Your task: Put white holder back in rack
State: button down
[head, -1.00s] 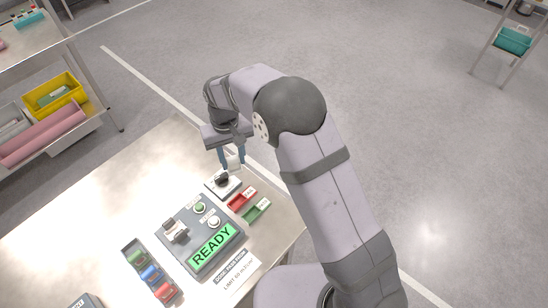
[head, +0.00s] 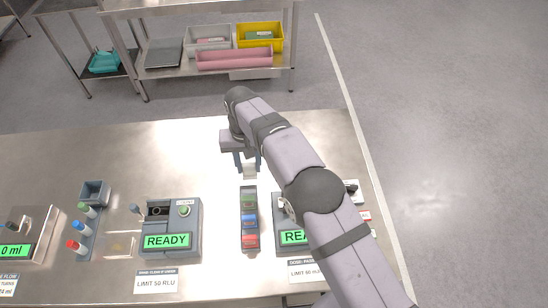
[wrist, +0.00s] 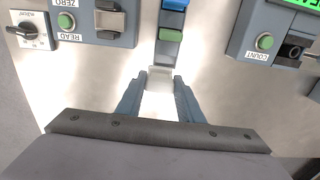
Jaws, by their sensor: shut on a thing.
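My gripper (head: 248,164) is shut on the white holder (head: 250,174), a small pale piece just below the fingertips. In the wrist view the white holder (wrist: 158,103) lies between the two blue fingers of my gripper (wrist: 158,88). The dark rack (head: 241,230) holds green, blue and red holders in a row. In the wrist view the rack (wrist: 165,60) is straight ahead of the fingers, with its green holder nearest and a dark end facing me. My gripper is at the far end of the rack. I cannot tell whether the white holder touches it.
A grey instrument with a READY screen (head: 167,241) stands left of the rack. Another instrument with a READY screen (head: 293,237) stands right of it, partly hidden by my arm. Tubes (head: 80,228) stand farther left. The back of the steel table (head: 150,150) is clear.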

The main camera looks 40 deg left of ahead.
aim_at(246, 177)
jog(key=shift+s+a, duration=0.35)
jog(key=shift+s, duration=0.2)
jog(key=shift+f, duration=0.15)
jog(key=shift+f+b, duration=1.55)
jog(key=shift+f, duration=1.2)
jog(key=shift+f+b, duration=1.2)
jog(key=shift+f, duration=0.25)
jog(key=c, duration=1.2)
grip_release()
jog(key=shift+o, duration=0.2)
jog(key=shift+r, duration=0.2)
jog(key=shift+r+b, duration=1.55)
jog(key=shift+r, duration=2)
